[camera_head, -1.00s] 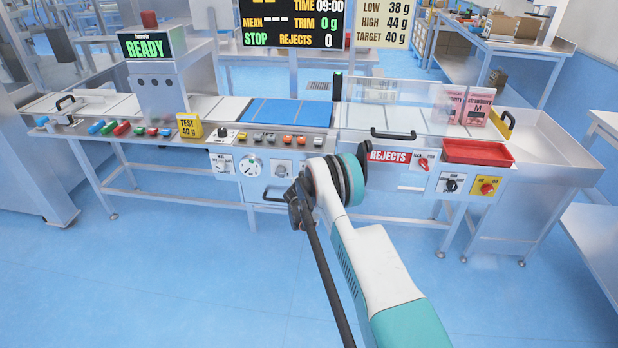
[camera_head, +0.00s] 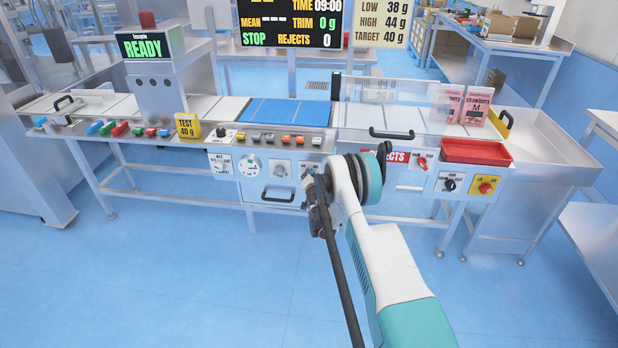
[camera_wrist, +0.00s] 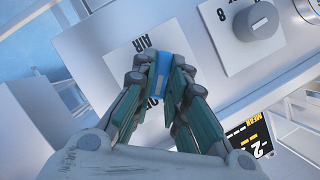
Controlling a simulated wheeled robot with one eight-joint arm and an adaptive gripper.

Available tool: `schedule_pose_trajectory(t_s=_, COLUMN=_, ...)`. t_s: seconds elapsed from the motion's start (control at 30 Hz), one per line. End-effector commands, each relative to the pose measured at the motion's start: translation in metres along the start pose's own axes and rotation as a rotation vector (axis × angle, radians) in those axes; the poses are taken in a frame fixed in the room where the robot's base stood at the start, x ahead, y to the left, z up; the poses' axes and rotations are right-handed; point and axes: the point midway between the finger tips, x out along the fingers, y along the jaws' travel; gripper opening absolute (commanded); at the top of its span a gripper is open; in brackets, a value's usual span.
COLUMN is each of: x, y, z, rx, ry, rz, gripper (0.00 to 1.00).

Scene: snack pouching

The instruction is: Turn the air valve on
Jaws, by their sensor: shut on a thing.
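The air valve's blue handle (camera_wrist: 161,72) shows in the wrist view, on a white plate marked AIR (camera_wrist: 142,45). A second word beneath the handle is partly covered by my fingers, so I cannot read the handle's setting for certain. My gripper (camera_wrist: 160,78) has its fingertips closed on both sides of the handle. In the head view my gripper (camera_head: 309,178) is at the front panel, right of a grey knob (camera_head: 282,169). There the arm and gripper hide the valve.
A dial knob (camera_wrist: 262,20) sits close beside the valve plate. A drawer-like handle (camera_head: 278,196) is below the panel. The REJECTS switch (camera_head: 421,163) and red tray (camera_head: 475,151) are to the right. The blue floor in front is clear.

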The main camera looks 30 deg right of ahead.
Motion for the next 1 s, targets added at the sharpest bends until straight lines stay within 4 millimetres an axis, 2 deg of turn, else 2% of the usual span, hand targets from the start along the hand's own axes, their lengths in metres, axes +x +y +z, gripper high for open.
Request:
schedule_pose_trajectory(t_s=0.33, x=0.0004, y=0.0003, z=-0.0002, rx=0.084, ry=0.000, rz=-0.035, gripper=0.00)
schedule_pose_trajectory(t_s=0.77, x=0.0004, y=-0.0002, z=0.0000, rx=0.091, ry=-0.001, rz=-0.038, gripper=0.00)
schedule_pose_trajectory(t_s=0.8, x=0.0004, y=-0.0002, z=-0.0001, rx=0.091, ry=-0.001, rz=-0.038, gripper=0.22)
schedule_pose_trajectory(t_s=0.83, x=0.0004, y=-0.0001, z=0.0000, rx=0.090, ry=-0.001, rz=-0.038, gripper=0.29)
schedule_pose_trajectory(t_s=0.87, x=0.0004, y=-0.0001, z=0.0000, rx=0.090, ry=-0.001, rz=-0.038, gripper=0.33)
schedule_pose_trajectory(t_s=1.0, x=0.0003, y=0.0001, z=0.0000, rx=0.090, ry=-0.001, rz=-0.037, gripper=0.33)
